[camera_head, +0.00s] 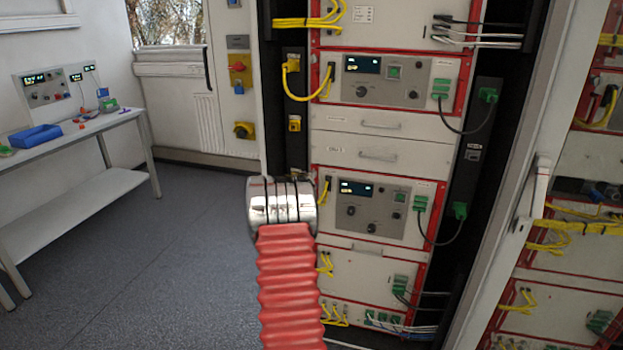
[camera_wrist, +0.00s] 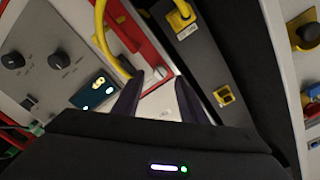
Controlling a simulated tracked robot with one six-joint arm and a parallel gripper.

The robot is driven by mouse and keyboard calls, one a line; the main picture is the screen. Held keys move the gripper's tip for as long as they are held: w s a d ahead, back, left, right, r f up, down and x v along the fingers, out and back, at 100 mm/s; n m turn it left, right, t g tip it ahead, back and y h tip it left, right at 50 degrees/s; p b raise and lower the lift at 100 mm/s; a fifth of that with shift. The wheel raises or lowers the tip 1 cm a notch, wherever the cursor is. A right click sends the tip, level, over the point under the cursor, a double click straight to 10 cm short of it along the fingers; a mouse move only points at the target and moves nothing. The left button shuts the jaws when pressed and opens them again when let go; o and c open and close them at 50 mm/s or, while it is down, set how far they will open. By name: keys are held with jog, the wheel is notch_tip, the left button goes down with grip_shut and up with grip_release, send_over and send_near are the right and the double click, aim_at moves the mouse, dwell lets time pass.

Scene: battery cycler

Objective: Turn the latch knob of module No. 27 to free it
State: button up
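In the wrist view my gripper (camera_wrist: 161,80) has its two dark fingers apart, pointing at the edge of a module front (camera_wrist: 45,80). A small pale round piece (camera_wrist: 159,72), possibly the latch knob, shows near the gap between the fingertips; I cannot tell whether they touch it. The front has black knobs (camera_wrist: 58,60) and a lit display (camera_wrist: 93,92). In the head view the lower module (camera_head: 372,208), with a similar display and knobs, sits just right of my arm, which hides my gripper. I cannot read a number 27.
A similar module (camera_head: 390,80) sits higher in the rack. A yellow cable (camera_wrist: 103,40) hangs close to my fingers. The rack's open door (camera_head: 535,190) stands at right.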

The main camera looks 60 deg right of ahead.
jog(key=shift+w+d, duration=0.2)
jog(key=shift+d, duration=0.95)
jog(key=shift+w+d, duration=0.2)
jog(key=shift+d, duration=0.95)
jog(key=shift+c, duration=0.3)
jog(key=c, duration=0.9)
jog(key=shift+d, duration=0.2)
grip_shut()
jog(key=shift+a, duration=0.15)
